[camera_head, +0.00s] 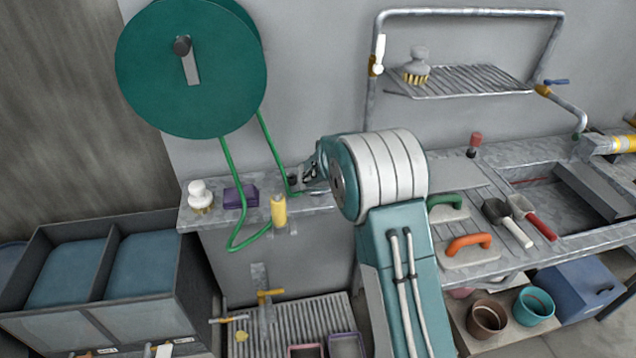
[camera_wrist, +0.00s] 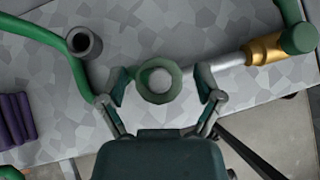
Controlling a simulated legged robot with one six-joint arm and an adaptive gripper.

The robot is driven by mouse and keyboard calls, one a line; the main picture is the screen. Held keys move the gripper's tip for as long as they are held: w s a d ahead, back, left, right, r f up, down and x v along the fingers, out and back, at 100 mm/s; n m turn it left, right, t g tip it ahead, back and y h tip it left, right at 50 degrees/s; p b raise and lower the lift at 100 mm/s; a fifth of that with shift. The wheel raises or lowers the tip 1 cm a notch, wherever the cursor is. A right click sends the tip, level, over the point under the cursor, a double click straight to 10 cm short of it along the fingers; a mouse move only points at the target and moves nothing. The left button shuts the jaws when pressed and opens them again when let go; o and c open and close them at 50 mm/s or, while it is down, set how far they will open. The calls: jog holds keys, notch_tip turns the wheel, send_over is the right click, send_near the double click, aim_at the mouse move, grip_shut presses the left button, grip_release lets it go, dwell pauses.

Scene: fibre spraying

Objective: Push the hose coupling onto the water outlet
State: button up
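My gripper (camera_wrist: 165,84) has its fingers spread in the wrist view, on either side of a round green piece (camera_wrist: 142,88) with a pale centre. Gaps show between this piece and both fingers. I cannot tell whether it is the hose coupling. A silver rod with a brass fitting (camera_wrist: 263,50) reaches towards it from the right. A dark grey open cylinder (camera_wrist: 84,43) stands upper left, beside the green hose (camera_wrist: 75,73). In the head view, my arm hides much of the gripper's surroundings on the bench. I cannot tell for sure which fitting is the water outlet.
The green hose reel (camera_head: 190,100) is on the wall. A white-topped brush (camera_head: 200,195), purple block (camera_head: 240,197) and yellow piece (camera_head: 279,211) are left of my arm. A yellow-handled tap (camera_head: 268,294) stands over the grate below.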

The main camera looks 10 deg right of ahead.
jog(key=v, duration=1.2)
dwell(0.4)
jog(key=s+d+r+m+g+h, duration=0.1)
jog(key=s+d+r+m, duration=0.2)
jog(key=s+r+m, duration=0.45)
jog(key=s+d+r+m, duration=0.3)
jog(key=s+r+m, duration=0.1)
jog(key=s+m, duration=0.65)
jog(key=s+a+m+g+y, duration=0.2)
jog(key=s+a+m+y, duration=0.1)
jog(key=s+m, duration=1.2)
jog(key=s, duration=0.3)
jog(key=shift+a, duration=0.35)
